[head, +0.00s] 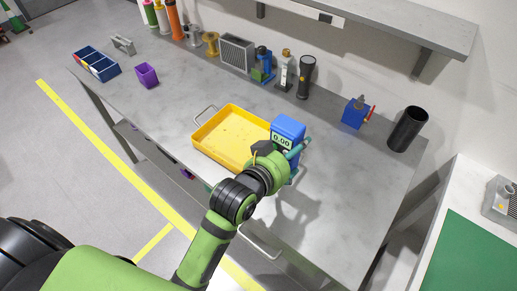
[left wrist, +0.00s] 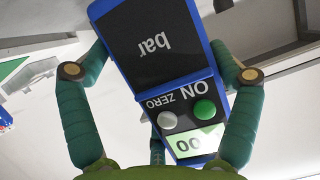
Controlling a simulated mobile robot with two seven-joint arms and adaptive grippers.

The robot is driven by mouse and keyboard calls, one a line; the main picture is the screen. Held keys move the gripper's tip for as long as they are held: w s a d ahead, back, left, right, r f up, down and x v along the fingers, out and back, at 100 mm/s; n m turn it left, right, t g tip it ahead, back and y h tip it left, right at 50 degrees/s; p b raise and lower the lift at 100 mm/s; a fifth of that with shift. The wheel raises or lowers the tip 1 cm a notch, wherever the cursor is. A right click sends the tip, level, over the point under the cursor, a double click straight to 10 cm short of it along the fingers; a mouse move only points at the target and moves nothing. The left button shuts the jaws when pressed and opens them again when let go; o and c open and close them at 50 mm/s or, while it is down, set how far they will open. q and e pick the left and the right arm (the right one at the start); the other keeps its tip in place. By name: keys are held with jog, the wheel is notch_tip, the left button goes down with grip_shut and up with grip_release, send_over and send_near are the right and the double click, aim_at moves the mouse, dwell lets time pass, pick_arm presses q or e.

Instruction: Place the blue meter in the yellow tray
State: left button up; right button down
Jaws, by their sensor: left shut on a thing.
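The blue meter (head: 289,127) has a display reading 0.00 and is held at the right edge of the yellow tray (head: 210,144). In the left wrist view the meter (left wrist: 155,50) fills the space between the fingers, its dark face showing "bar", "ON" and "ZERO" with a green and a grey button. My left gripper (head: 285,157) is shut on the meter, a finger on each side. The gripper and arm hide the meter's lower part, so I cannot tell its height over the table. The tray looks empty. My right gripper is not in view.
A purple cup (head: 147,75) and a blue bin (head: 97,64) stand at the left of the grey table. Bottles, spools, a grey vent box (head: 237,54) and a black flashlight (head: 306,76) line the back. A blue device (head: 355,113) and a black cylinder (head: 407,129) stand at right.

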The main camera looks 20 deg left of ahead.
pick_arm(q)
jog(key=w+a+f, duration=0.2)
jog(key=f, duration=0.1)
jog(key=w+a+f+p, duration=0.1)
jog(key=w+a+f, duration=0.2)
jog(key=w+a+f+p, duration=0.1)
jog(key=w+a+f, duration=0.1)
jog(key=w+f, duration=0.1)
jog(key=shift+w+a+f, duration=0.1)
jog(key=shift+a+f, duration=0.05)
jog(key=shift+a, duration=0.05)
jog(key=shift+f, duration=0.5)
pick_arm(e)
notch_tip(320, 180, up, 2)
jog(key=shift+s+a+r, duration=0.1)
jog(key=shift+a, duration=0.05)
pick_arm(q)
jog(key=shift+f, duration=0.2)
jog(key=o, duration=1)
